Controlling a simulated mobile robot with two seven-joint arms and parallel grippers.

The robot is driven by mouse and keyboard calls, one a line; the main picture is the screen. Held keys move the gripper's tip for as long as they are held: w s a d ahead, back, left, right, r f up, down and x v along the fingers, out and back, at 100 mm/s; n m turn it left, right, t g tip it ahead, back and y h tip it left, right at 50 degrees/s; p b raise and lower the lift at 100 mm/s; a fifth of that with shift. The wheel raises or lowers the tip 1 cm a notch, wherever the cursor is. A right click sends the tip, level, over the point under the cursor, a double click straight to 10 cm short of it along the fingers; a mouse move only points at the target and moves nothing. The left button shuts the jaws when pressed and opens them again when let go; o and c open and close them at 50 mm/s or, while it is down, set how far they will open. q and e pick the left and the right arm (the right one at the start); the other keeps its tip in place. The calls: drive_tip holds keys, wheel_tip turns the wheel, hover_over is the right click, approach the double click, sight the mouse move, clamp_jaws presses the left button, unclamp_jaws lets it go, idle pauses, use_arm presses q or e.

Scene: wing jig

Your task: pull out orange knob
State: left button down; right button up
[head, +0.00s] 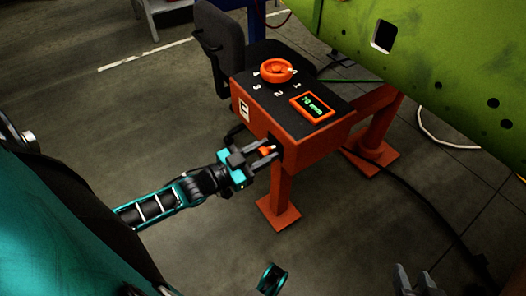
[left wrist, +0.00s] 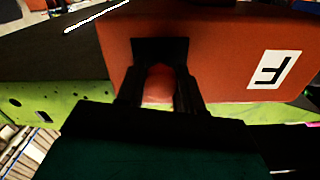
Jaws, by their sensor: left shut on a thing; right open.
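The orange knob (head: 267,149) sits at the front face of the orange control box (head: 310,150). In the left wrist view the knob (left wrist: 158,86) shows between the two dark fingers, in front of a black recess (left wrist: 160,50) in the box's face. My left gripper (head: 266,156) is shut on the knob, and its fingers hide the knob's sides. My right gripper (head: 414,285) is at the bottom right of the head view, open and empty, away from the box.
The box top carries an orange dial (head: 277,70) with numbers around it and a display (head: 312,107) reading 70 mm. A green wing panel (head: 440,60) hangs at the right. A dark chair (head: 220,45) stands behind the box. A black cable (head: 420,195) lies on the floor.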

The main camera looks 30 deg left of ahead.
use_arm(q)
drive_tip(key=p+v, duration=0.1)
drive_tip(key=v, duration=0.2)
drive_tip(key=shift+r+p, duration=0.1)
drive_tip(key=shift+p, duration=0.3)
drive_tip(key=shift+s+a, duration=0.1)
drive_tip(key=shift+s, duration=0.1)
drive_tip(key=c, duration=0.7)
unclamp_jaws()
drive_tip(key=shift+c, duration=0.2)
use_arm(e)
drive_tip(key=shift+s+d+r, duration=0.1)
drive_tip(key=shift+d+r, duration=0.2)
drive_tip(key=shift+r, duration=0.1)
use_arm(q)
drive_tip(key=shift+s, duration=0.1)
drive_tip(key=shift+s+a, duration=0.2)
drive_tip(key=shift+s, duration=0.1)
drive_tip(key=p, duration=0.2)
approach(260, 155)
drive_tip(key=v, duration=0.5)
drive_tip(key=shift+s+a+r, duration=0.1)
drive_tip(key=shift+s+a, duration=0.05)
drive_tip(key=shift+s, duration=0.1)
use_arm(e)
drive_tip(key=shift+s+d+r, duration=0.15)
drive_tip(key=shift+d+r, duration=0.05)
drive_tip(key=shift+r, duration=0.5)
